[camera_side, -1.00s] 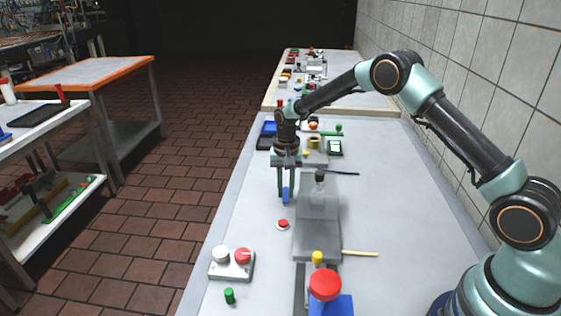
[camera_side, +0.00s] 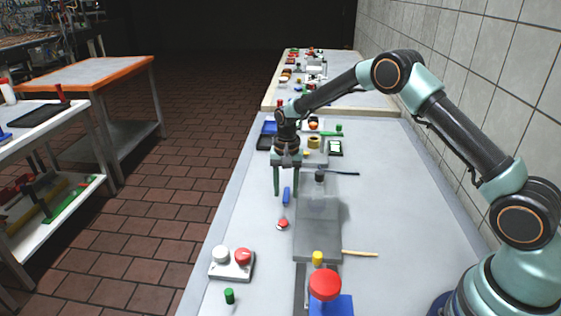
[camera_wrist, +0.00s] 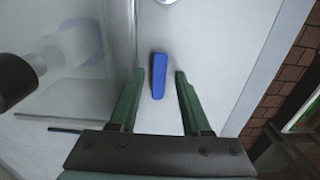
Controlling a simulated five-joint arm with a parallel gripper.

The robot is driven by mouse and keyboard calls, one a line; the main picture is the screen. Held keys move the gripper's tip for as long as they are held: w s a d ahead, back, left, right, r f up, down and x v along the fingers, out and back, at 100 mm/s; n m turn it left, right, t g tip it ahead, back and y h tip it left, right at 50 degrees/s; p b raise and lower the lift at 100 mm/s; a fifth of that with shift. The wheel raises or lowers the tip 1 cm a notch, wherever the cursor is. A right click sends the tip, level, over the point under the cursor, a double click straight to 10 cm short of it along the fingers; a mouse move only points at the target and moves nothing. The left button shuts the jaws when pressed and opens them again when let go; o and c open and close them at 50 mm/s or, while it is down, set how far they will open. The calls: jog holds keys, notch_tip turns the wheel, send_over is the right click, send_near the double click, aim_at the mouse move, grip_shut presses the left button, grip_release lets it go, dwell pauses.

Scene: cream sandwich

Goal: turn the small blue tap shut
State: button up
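The small blue tap (camera_side: 286,197) shows in the side view as a narrow blue handle on the left part of the bench. It also appears in the wrist view (camera_wrist: 158,76), pointing nearly up and down the picture. My gripper (camera_side: 286,193) is open at the tap. In the wrist view, my gripper's two green fingers (camera_wrist: 159,73) stand apart on either side of the blue handle, with a clear gap on each side. Nothing is held. The tap's lower mounting cannot be made out.
A red button (camera_side: 282,224) lies just in front of the tap. A grey translucent block (camera_side: 318,225) stands to the right, with a dark-capped knob (camera_side: 320,176) at its far end. A box with white and red knobs (camera_side: 232,267) is at the front left.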

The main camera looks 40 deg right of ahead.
jog(key=shift+f, duration=0.1)
jog(key=n, duration=0.5)
jog(key=shift+w+a, duration=0.15)
jog(key=shift+a, duration=0.1)
jog(key=n, duration=0.4)
jog(key=shift+w+a, duration=0.1)
jog(key=shift+a, duration=0.25)
jog(key=n, duration=0.4)
jog(key=shift+a+n, duration=0.35)
jog(key=shift+n, duration=0.05)
jog(key=n, duration=0.4)
jog(key=shift+s+a, duration=0.25)
notch_tip(320, 180, up, 14)
jog(key=s+r, duration=0.1)
jog(key=s+r+m+t, duration=0.2)
jog(key=s+r, duration=0.3)
jog(key=s, duration=0.3)
jog(key=s+d+r+m+t, duration=0.1)
jog(key=s+r+m+t, duration=0.1)
jog(key=s+r+m, duration=0.2)
jog(key=shift+s+d+r, duration=0.15)
jog(key=shift+s+r, duration=0.5)
jog(key=shift+s, duration=1.25)
